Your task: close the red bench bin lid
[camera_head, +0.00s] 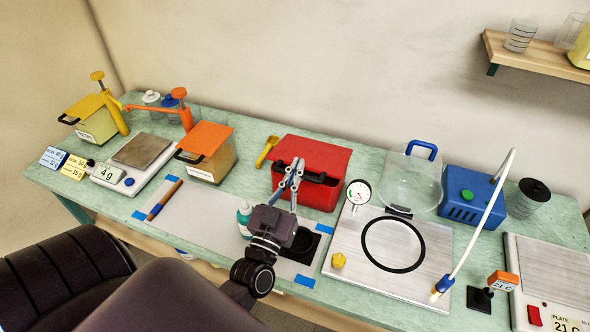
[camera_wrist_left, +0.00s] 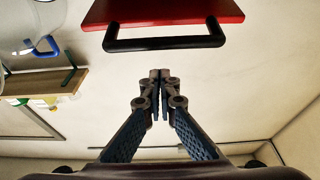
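The red bench bin (camera_head: 312,194) stands at the back middle of the bench. Its red lid (camera_head: 318,152) appears raised at the front, with a dark gap and black handle below its front edge; its exact angle is hard to tell. In the left wrist view the lid (camera_wrist_left: 160,10) and its black handle (camera_wrist_left: 165,44) show above the fingertips. My left gripper (camera_head: 296,164) is in front of the bin, and the left wrist view shows its fingertips (camera_wrist_left: 158,77) together with nothing between. They look apart from the handle. My right gripper is out of view.
An orange-lidded bin (camera_head: 215,165) and yellow scoop (camera_head: 267,150) stand left of the red bin. A pressure gauge (camera_head: 358,192), glass dome (camera_head: 412,182) and metal plate (camera_head: 345,245) are to its right. A teal-labelled bottle (camera_head: 244,218) stands close beside my left gripper.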

